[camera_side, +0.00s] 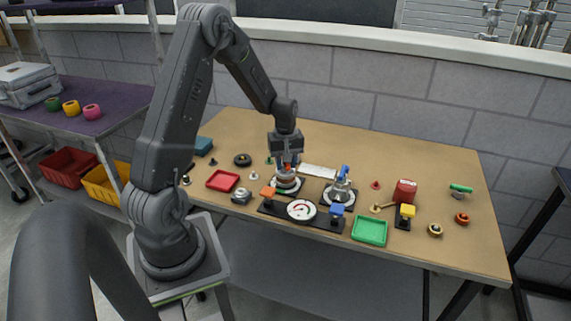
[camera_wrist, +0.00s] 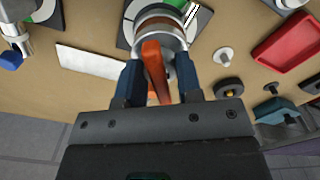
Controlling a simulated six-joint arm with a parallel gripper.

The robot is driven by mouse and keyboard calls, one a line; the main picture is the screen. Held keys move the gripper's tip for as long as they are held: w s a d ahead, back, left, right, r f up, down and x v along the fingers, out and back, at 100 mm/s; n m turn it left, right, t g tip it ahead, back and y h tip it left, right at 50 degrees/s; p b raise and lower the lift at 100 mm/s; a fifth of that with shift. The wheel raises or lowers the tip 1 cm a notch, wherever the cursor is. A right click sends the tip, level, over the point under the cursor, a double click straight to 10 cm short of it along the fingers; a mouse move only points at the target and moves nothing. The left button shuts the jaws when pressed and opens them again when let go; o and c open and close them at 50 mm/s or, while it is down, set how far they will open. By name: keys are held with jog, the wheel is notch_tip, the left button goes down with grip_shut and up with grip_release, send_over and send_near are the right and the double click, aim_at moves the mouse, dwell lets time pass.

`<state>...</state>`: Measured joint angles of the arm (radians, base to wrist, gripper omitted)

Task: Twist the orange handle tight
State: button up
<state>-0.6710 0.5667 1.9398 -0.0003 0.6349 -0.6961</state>
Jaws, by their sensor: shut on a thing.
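The orange handle (camera_wrist: 154,70) stands between the two blue fingertips of my gripper (camera_wrist: 159,82) in the wrist view. My gripper is shut on it. The handle sits on a round metal fitting (camera_wrist: 160,30) with a brownish band, on a dark and white round base. In the side view my gripper (camera_side: 287,158) points straight down over this fitting (camera_side: 287,184), left of the table's centre. The fingers hide most of the handle there.
A similar fitting with a blue handle (camera_side: 343,173) stands just right. In front are a dial gauge (camera_side: 301,210), an orange block (camera_side: 268,192) and a blue block (camera_side: 337,210). A red tray (camera_side: 222,181) lies left, a green tray (camera_side: 370,231) front right.

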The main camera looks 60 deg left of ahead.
jog(key=m, duration=0.4)
jog(key=shift+m, duration=2.9)
jog(key=o, duration=0.6)
jog(key=shift+c, duration=0.2)
jog(key=shift+r, duration=3.75)
